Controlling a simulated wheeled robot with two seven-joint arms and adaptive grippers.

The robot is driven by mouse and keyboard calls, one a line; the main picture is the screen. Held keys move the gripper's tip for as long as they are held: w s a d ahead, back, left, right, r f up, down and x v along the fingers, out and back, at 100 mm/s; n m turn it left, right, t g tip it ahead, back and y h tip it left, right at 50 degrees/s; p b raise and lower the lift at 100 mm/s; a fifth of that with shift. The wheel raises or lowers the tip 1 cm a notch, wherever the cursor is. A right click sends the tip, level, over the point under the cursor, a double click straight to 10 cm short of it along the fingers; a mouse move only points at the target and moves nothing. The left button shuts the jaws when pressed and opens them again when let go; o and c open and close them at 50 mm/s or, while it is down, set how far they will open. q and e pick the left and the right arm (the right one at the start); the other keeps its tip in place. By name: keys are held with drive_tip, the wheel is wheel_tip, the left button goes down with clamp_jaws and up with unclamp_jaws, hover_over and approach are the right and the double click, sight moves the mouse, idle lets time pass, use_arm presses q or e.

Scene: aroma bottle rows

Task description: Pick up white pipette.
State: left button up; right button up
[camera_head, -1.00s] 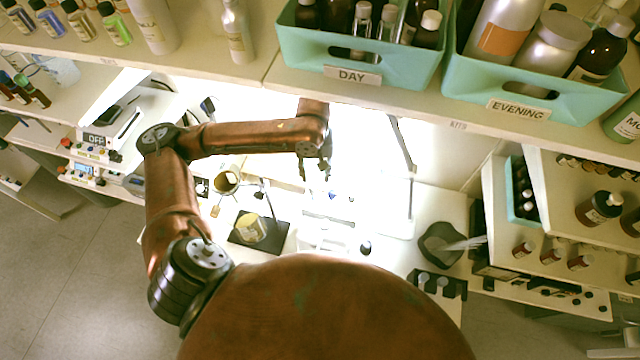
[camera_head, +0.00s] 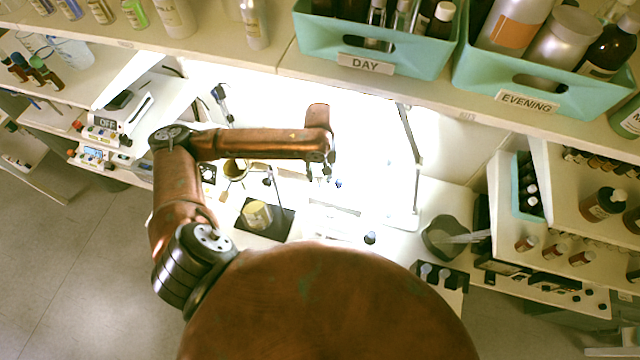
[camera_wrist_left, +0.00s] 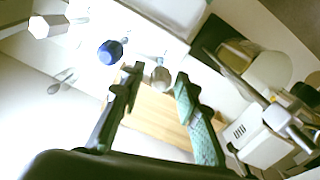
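My left gripper (camera_head: 320,173) hangs over the brightly lit bench in the head view. In the left wrist view its two fingers (camera_wrist_left: 158,88) are apart, with nothing clamped between them. A pale grey-white rounded end (camera_wrist_left: 161,76) shows between the fingertips; it may be the white pipette, but I cannot tell for sure. A blue-capped piece (camera_wrist_left: 110,52) is left of the fingers, and a white-capped piece (camera_wrist_left: 38,27) is farther left. In the head view, glare washes out the pipette area, and only a small blue spot (camera_head: 338,184) stands out beside the gripper. My right gripper is not in view.
A dark mat (camera_head: 284,226) bearing a yellowish jar (camera_head: 256,214) lies left of the pipette area. A shelf with teal bins (camera_head: 375,62) overhangs the back. A lamp-like arm (camera_head: 410,135) rises behind.

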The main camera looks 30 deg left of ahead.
use_arm(q)
drive_tip(key=shift+s, duration=0.1)
drive_tip(key=c, duration=0.4)
drive_tip(key=shift+r, duration=5.05)
drive_tip(key=shift+c, duration=0.3)
